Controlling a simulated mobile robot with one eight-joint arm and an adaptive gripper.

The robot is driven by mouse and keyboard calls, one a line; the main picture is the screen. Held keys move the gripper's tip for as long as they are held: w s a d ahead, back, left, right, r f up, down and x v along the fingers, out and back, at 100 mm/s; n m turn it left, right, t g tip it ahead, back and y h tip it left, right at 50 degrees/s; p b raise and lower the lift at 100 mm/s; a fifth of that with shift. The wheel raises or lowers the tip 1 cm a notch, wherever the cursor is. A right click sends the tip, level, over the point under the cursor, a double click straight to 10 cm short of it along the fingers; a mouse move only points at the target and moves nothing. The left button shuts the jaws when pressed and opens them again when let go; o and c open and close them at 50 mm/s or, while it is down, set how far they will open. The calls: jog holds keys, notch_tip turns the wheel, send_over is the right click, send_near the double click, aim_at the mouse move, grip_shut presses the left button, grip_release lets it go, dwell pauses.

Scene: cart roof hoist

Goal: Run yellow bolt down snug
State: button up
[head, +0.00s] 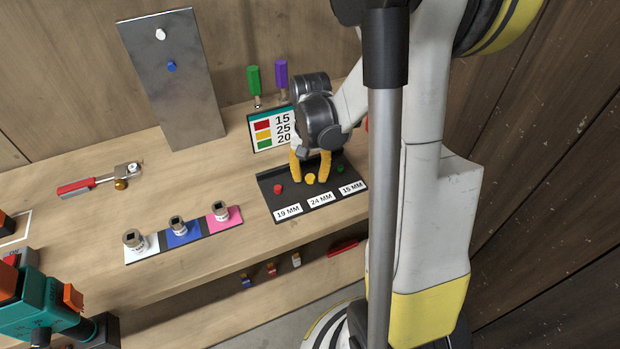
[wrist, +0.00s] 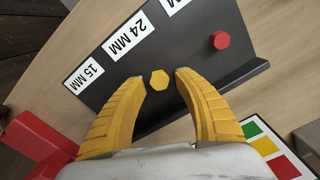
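The yellow bolt (head: 310,179) sits in the black tray (head: 268,183), in the middle place by the 24 MM label. In the wrist view the yellow bolt (wrist: 160,80) shows its hexagonal head. My gripper (head: 311,177) is above the tray with its yellow fingers apart, one on each side of the bolt. In the wrist view the gripper (wrist: 160,77) is open around the bolt head, with a gap on both sides. A red bolt (head: 278,188) is at the 19 MM place and a green bolt (head: 340,168) at the 15 MM place.
Three sockets stand on white, blue and pink pads (head: 183,235). A red-handled ratchet (head: 100,179) lies at left. A metal plate (head: 172,80) carries a white and a blue bolt. A colour chart (head: 272,131) stands behind the tray.

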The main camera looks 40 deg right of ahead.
aim_at(310, 176)
notch_tip(310, 176, up, 7)
jog(key=p, duration=0.4)
jog(key=shift+f+p, duration=0.15)
jog(key=shift+p, duration=0.15)
